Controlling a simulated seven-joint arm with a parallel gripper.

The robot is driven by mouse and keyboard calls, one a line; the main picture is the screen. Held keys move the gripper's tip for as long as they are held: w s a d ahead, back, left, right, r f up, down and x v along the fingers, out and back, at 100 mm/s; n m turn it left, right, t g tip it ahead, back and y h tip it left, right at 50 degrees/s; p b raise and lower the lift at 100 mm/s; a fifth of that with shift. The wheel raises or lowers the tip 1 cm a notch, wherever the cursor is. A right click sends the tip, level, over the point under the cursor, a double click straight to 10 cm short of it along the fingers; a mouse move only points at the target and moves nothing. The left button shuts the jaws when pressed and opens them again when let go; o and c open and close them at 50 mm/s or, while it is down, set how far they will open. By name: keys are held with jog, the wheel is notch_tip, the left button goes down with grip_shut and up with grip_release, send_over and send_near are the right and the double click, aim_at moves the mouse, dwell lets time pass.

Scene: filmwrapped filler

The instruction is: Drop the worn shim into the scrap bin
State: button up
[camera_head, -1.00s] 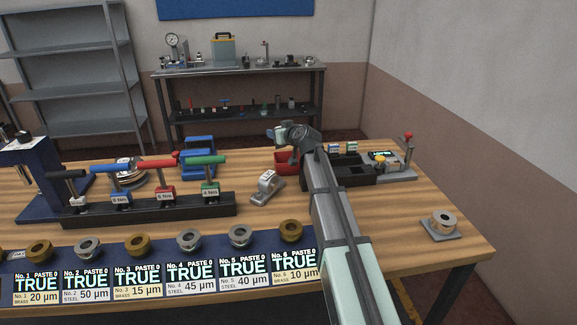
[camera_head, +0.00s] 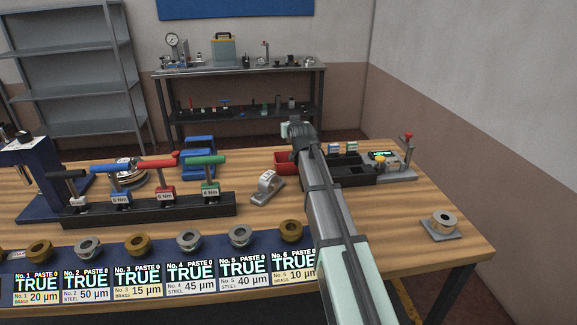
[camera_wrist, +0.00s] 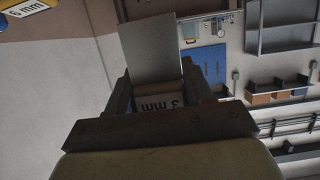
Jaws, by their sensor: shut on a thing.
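My gripper (camera_wrist: 158,95) is shut on a flat grey plate (camera_wrist: 150,50) in the wrist view, which I take to be the worn shim. A pale part marked "3 mm" (camera_wrist: 158,103) shows between the fingers below the plate. I cannot tell whether it belongs to the plate. In the head view my arm's wrist is raised above the far part of the bench, and the fingers and plate are hidden behind it. A small red bin (camera_head: 282,163), likely the scrap bin, stands just below and left of my wrist, partly covered by my arm. Its inside is not clear.
A black tray (camera_head: 352,174) and a device with a red-knobbed lever (camera_head: 407,138) stand right of my arm. A grey labelled block (camera_head: 266,187), a rack of T-handled tools (camera_head: 150,210) and a row of rings (camera_head: 188,240) lie left. The bench's right front is mostly clear.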

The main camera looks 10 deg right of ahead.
jog(key=shift+f, duration=2.85)
jog(key=o, duration=1.1)
jog(key=shift+o, duration=0.2)
jog(key=v, duration=1.3)
jog(key=shift+s, duration=0.4)
jog(key=shift+r, duration=0.15)
